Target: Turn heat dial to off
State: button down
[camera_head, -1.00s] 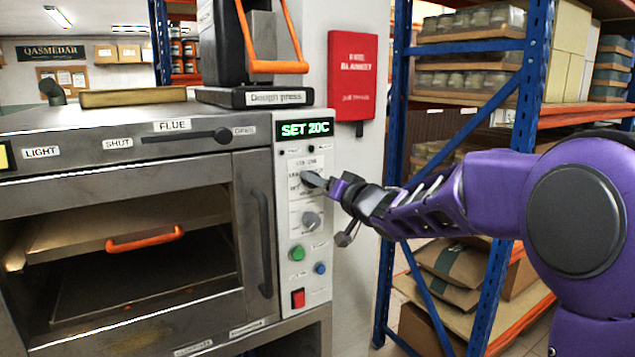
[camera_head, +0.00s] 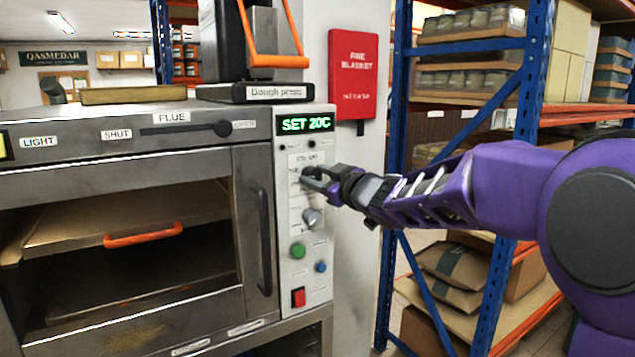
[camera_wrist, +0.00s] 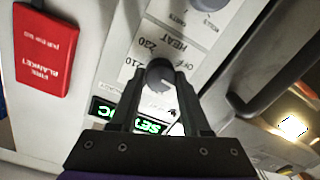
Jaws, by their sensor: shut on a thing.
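The heat dial (camera_wrist: 159,74) is a round grey knob on the oven's pale control panel (camera_head: 289,222). In the wrist view it sits between the fingertips of my gripper (camera_wrist: 158,88), which is shut on it. The label HEAT and the marks OFF, 230 and 210 show around the dial, tilted in that view. In the head view my gripper (camera_head: 308,180) reaches the panel from the right and mostly hides the dial. The green display (camera_head: 305,124) above reads SET 20C. I cannot tell exactly which mark the dial points at.
Below the dial are another grey knob (camera_head: 312,217), a green button (camera_head: 298,250), a blue button (camera_head: 320,267) and a red switch (camera_head: 298,297). The oven door handle (camera_head: 263,240) is close on the left. A blue rack post (camera_head: 515,170) stands behind my arm.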

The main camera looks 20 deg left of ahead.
jog(key=n+b, duration=0.2)
jog(key=n, duration=0.2)
jog(key=shift+f, duration=0.15)
jog(key=shift+s+a+n+b, duration=0.1)
jog(key=shift+n+b, duration=0.55)
jog(key=shift+n, duration=0.95)
jog(key=shift+c, duration=1.8)
grip_release()
jog(key=v, duration=1.2)
jog(key=shift+s+t, duration=0.2)
jog(key=shift+t, duration=0.1)
jog(key=shift+a, duration=0.1)
